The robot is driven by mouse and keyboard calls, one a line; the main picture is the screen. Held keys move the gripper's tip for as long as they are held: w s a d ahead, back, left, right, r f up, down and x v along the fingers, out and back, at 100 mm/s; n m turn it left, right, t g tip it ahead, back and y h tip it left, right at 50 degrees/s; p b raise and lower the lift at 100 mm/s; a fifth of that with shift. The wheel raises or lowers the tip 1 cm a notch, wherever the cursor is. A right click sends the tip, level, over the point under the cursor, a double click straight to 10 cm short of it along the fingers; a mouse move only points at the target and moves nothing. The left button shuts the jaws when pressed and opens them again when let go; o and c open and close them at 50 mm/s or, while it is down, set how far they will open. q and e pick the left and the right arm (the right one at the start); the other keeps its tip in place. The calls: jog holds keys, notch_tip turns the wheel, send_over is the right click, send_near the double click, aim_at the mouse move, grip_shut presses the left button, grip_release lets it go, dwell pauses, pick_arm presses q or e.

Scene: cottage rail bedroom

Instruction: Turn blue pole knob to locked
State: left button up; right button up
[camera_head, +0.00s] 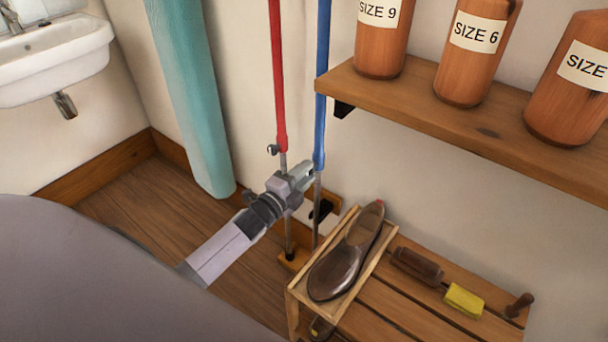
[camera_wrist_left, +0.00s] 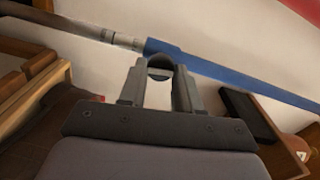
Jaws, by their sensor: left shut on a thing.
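The blue pole (camera_head: 322,80) stands upright against the wall, with a thin metal rod below its blue sleeve. It crosses the left wrist view (camera_wrist_left: 235,76) at a slant, just beyond the fingers. My left gripper (camera_head: 308,172) is at the lower end of the blue sleeve. In the left wrist view its fingers (camera_wrist_left: 160,78) are shut on the small grey blue pole knob (camera_wrist_left: 160,63). The fingers hide most of the knob, so I cannot tell which way it is turned. My right gripper is not in view.
A red pole (camera_head: 278,75) with its own knob (camera_head: 272,149) stands close on the left. A wooden shelf (camera_head: 440,108) with labelled bottles juts out above right. A slatted bench (camera_head: 400,315) holds a shoe (camera_head: 335,270) in a tray and brushes. A teal roll (camera_head: 188,90) leans at left.

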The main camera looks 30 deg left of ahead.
pick_arm(q)
jog(key=shift+m, duration=0.7)
jog(key=o, duration=1)
jog(key=shift+o, duration=0.2)
jog(key=shift+s, duration=0.15)
jog(key=s+a+p, duration=0.1)
jog(key=s, duration=0.5)
jog(key=shift+s, duration=0.4)
